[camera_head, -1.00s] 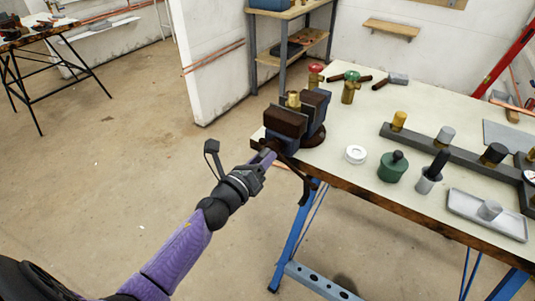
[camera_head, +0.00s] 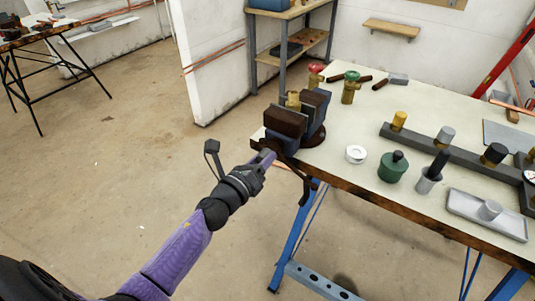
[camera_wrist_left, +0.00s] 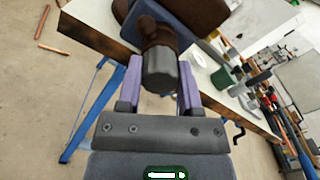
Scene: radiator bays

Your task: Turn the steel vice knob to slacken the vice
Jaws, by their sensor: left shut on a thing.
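The vice (camera_head: 290,122), dark blue with brown jaw blocks, is mounted at the near left corner of the workbench. A brass piece (camera_head: 293,98) shows between its jaws. My left gripper (camera_head: 268,158) is at the front of the vice. In the left wrist view, my left gripper (camera_wrist_left: 160,85) has its purple fingers on both sides of the dark grey vice knob (camera_wrist_left: 160,70) and is shut on it. The knob sits on a brown shaft end of the vice. In the head view the gripper mostly hides the knob. My right gripper is not in view.
The workbench (camera_head: 345,115) holds a white ring (camera_head: 355,154), a green pot (camera_head: 393,167), a grey tray (camera_head: 487,214) and a dark rail (camera_head: 450,150) with fittings. Two valves, red and green topped, stand behind the vice. Floor left of the bench is free.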

